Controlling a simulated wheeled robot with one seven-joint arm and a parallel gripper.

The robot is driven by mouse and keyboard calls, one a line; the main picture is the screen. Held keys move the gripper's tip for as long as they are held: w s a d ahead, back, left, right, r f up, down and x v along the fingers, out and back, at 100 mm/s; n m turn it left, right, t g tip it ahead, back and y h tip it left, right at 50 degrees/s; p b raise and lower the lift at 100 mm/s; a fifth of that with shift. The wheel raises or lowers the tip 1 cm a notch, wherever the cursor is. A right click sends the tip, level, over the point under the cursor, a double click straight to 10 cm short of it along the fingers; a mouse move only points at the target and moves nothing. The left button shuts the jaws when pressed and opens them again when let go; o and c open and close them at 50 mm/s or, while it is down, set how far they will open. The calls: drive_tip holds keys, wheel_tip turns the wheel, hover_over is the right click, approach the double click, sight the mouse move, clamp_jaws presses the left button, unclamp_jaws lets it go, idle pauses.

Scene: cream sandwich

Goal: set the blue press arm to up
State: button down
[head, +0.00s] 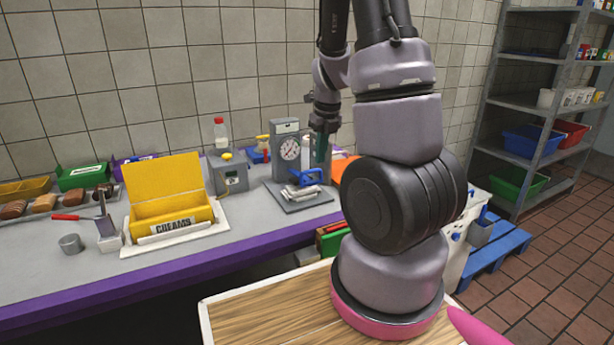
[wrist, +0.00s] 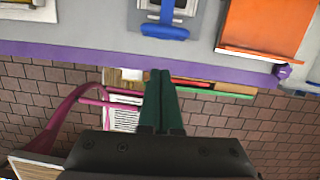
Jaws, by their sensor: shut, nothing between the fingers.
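The grey press (head: 283,155) with a round dial stands on the counter against the tiled wall. Its blue press arm (head: 306,177) shows low at the front, just above the grey base plate, partly over a pale block. In the wrist view the blue press arm (wrist: 166,30) is at the top edge, its upper part cut off. My gripper (head: 321,158) points down in front of the press's right side, at about dial height. In the wrist view its dark green fingers (wrist: 162,75) are together and empty, apart from the blue arm.
The counter's purple edge (wrist: 100,55) runs below the press in the wrist view.

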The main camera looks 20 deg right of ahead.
sight(312, 182)
wheel_tip(312, 182, down, 10)
drive_tip(key=w+f, duration=0.1)
drive_tip(key=shift+m, duration=0.4)
drive_tip(key=w+r, duration=0.3)
drive_tip(key=shift+w+r, duration=0.1)
drive_tip(key=shift+r, duration=0.15)
